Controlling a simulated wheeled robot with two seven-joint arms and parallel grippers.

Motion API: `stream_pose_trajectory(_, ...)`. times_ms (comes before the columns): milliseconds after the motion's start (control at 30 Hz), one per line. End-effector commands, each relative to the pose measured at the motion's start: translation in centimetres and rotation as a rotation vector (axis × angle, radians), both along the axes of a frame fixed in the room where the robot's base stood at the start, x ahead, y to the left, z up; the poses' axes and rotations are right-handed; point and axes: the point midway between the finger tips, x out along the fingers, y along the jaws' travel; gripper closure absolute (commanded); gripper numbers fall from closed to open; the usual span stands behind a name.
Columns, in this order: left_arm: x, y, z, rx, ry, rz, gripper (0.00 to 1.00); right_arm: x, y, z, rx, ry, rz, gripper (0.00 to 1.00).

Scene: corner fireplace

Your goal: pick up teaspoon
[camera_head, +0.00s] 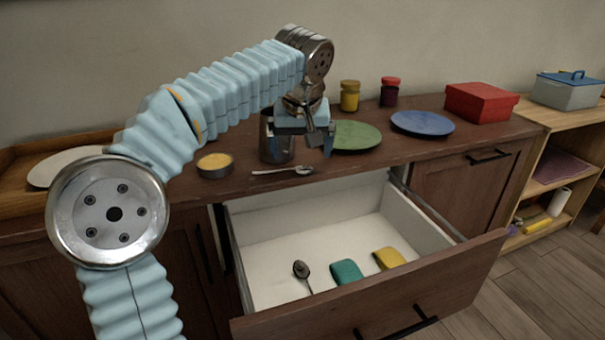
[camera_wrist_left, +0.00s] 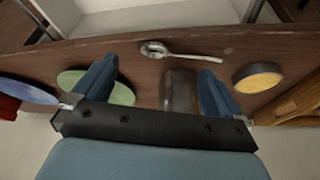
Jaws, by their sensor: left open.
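A metal spoon (camera_head: 283,171) lies on the wooden counter near its front edge; its bowl end points right in the head view. It also shows in the left wrist view (camera_wrist_left: 190,55), beyond my fingertips. A second, darker spoon (camera_head: 302,272) lies in the open drawer (camera_head: 300,222). I cannot tell which one is the teaspoon. My left gripper (camera_head: 300,146) is open and empty, above the counter and behind the counter spoon. In the left wrist view its fingers (camera_wrist_left: 156,78) are spread wide, apart from the spoon. My right gripper is not in view.
A metal cup (camera_head: 272,150) stands close to my left gripper, with a small yellow-filled bowl (camera_head: 215,165) left of it. A green plate (camera_head: 355,136), blue plate (camera_head: 422,123), two jars (camera_head: 350,97) and a red box (camera_head: 481,103) are rightward. The drawer holds two sponges (camera_head: 346,272).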

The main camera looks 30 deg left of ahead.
Motion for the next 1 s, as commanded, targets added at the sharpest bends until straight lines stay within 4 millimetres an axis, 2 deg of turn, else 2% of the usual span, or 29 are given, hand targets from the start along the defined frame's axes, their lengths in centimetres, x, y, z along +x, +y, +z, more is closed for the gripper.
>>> stream_pose_trajectory(167, 0.5, 0.5, -1.4, -0.001, 0.000, 0.002, 0.00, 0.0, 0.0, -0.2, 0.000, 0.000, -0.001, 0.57)
stream_pose_trajectory(433, 1.8, 1.7, -4.9, -0.002, 0.000, 0.001, 0.00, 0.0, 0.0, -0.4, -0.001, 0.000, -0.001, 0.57)
stream_pose_trajectory(700, 2.0, 1.8, -5.4, -0.002, -0.001, 0.001, 0.00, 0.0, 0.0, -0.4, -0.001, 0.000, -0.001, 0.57)
stream_pose_trajectory(767, 2.0, 1.8, -5.4, -0.002, -0.001, 0.001, 0.06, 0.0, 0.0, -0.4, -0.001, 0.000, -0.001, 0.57)
stream_pose_trajectory(1000, 2.0, 1.8, -5.4, -0.002, -0.001, 0.001, 0.43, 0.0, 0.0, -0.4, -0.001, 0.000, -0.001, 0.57)
